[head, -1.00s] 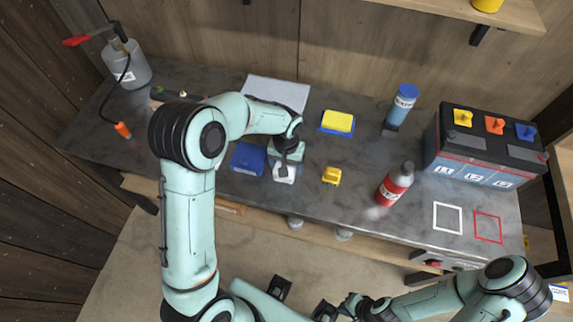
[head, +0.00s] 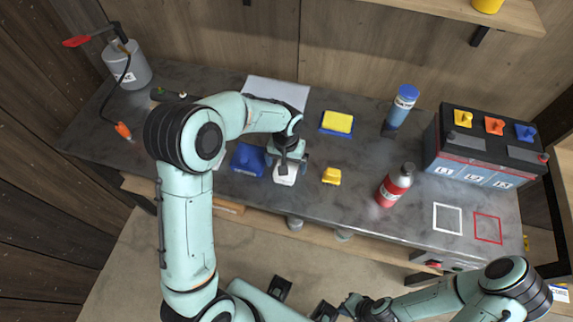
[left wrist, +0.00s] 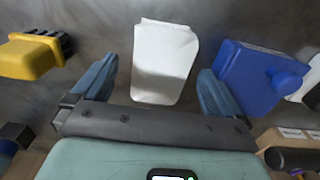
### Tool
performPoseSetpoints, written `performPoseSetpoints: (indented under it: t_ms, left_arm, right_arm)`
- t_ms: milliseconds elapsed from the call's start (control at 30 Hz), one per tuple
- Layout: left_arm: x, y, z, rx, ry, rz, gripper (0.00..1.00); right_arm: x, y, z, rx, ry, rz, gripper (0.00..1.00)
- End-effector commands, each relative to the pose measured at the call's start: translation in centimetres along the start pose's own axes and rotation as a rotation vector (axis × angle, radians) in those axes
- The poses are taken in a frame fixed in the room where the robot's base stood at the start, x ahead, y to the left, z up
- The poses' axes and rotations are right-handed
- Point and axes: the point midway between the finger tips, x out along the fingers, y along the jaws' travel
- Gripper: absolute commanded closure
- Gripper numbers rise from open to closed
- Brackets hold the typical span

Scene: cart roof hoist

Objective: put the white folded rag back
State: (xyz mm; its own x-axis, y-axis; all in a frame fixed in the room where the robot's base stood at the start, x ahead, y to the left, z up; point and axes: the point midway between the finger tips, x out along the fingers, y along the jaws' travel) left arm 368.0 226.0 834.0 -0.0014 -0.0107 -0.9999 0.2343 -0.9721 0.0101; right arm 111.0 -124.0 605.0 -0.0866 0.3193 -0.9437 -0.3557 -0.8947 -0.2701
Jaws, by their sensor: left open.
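The white folded rag (head: 285,175) lies on the grey worktop, right of a blue block with a knob (head: 248,160). In the left wrist view the rag (left wrist: 165,62) lies between the two blue fingers of my left gripper (left wrist: 158,88), with a gap on each side. That gripper is open and also shows over the rag in the head view (head: 287,162), where it partly hides it. My right gripper (head: 350,304) is low in the head view, away from the worktop; its fingers are too unclear to read.
A yellow piece (head: 331,176) stands right of the rag. Behind are a pale sheet (head: 277,91) and a yellow sponge (head: 338,122) on blue. A red bottle (head: 393,186), blue canister (head: 401,108) and battery (head: 480,150) stand farther right. White and red outlines (head: 447,218) are empty.

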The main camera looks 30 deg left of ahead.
Motion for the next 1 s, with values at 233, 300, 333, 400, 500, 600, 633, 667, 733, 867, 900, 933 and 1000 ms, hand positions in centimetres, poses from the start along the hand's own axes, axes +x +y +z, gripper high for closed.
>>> performPoseSetpoints:
  t_ms: [233, 300, 333, 400, 500, 600, 633, 667, 733, 867, 900, 933, 1000]
  left_arm:
    - [-5.8, 0.1, -0.1, 0.000, 0.006, 0.002, 0.00]
    - [-7.1, 0.1, -0.1, 0.001, 0.005, 0.002, 0.00]
    - [-7.6, 0.1, -0.1, 0.001, 0.005, 0.002, 0.00]
    - [-8.6, 0.1, -0.1, 0.002, 0.004, 0.002, 0.00]
    - [-9.6, 0.1, 0.0, 0.001, 0.003, 0.002, 0.00]
    - [-10.1, 0.0, 0.0, 0.001, 0.000, 0.001, 0.00]
    - [-10.2, 0.0, 0.0, 0.001, 0.000, 0.001, 0.00]
    - [-10.2, 0.0, 0.0, 0.001, 0.000, 0.001, 0.00]
    - [-10.2, 0.0, 0.1, 0.001, -0.001, 0.001, 0.00]
    - [-10.2, 0.0, 0.0, 0.001, 0.000, 0.001, 0.00]
    - [-10.2, 0.0, 0.0, 0.001, 0.000, 0.001, 0.00]
    - [-10.2, 0.0, 0.0, 0.001, 0.000, 0.000, 0.00]
    - [-10.2, 0.0, 0.0, 0.001, 0.000, 0.001, 0.00]
  right_arm:
    - [-0.6, -0.3, -0.2, -0.001, 0.003, -0.001, 1.00]
    - [-0.7, -0.3, -0.2, -0.001, 0.004, -0.001, 1.00]
    - [-0.7, -0.3, -0.2, -0.001, 0.004, -0.001, 1.00]
    - [-0.8, -0.4, -0.3, -0.002, 0.005, -0.002, 1.00]
    - [-0.9, -0.5, -0.3, -0.002, 0.005, -0.002, 1.00]
    - [-1.0, -0.5, -0.3, -0.002, 0.005, -0.002, 1.00]
    - [-1.0, -0.5, -0.3, -0.002, 0.005, -0.002, 1.00]
    - [-1.0, -0.5, -0.3, -0.002, 0.005, -0.002, 1.00]
    - [-1.0, -0.5, -0.3, -0.002, 0.005, -0.002, 1.00]
    - [-1.0, -0.5, -0.3, -0.002, 0.005, -0.002, 1.00]
    - [-1.0, -0.5, -0.3, -0.002, 0.005, -0.002, 1.00]
    - [-1.0, -0.5, -0.3, -0.002, 0.005, -0.002, 1.00]
    - [-1.0, -0.5, -0.3, -0.002, 0.005, -0.002, 1.00]
